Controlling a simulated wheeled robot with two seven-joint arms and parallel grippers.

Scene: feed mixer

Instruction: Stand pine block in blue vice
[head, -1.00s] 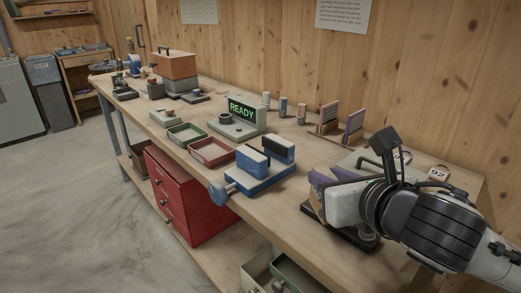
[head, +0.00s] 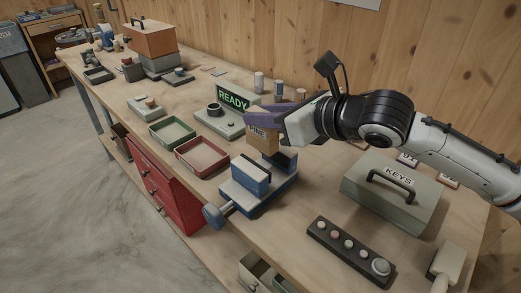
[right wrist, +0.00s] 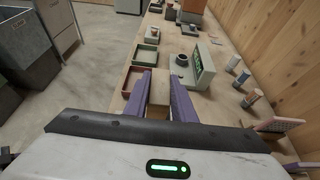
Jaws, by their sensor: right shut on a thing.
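The pine block (head: 261,140), a pale wooden block marked PINE, is held by my right gripper (head: 268,122). The gripper's purple fingers are shut on it. In the right wrist view the block (right wrist: 159,92) shows between the two purple fingers (right wrist: 160,97). In the head view the block appears just behind and above the blue vice (head: 245,195). The vice has two blue jaws with a gap between them and a handle at the front left. I cannot tell whether the block touches the vice. My left gripper is in neither view.
Behind the block stands a READY display unit (head: 228,112). Red (head: 203,158) and green (head: 172,132) trays lie left of the vice. A KEYS box (head: 392,190) and a dark button strip (head: 349,250) are to the right. Bare bench lies between vice and strip.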

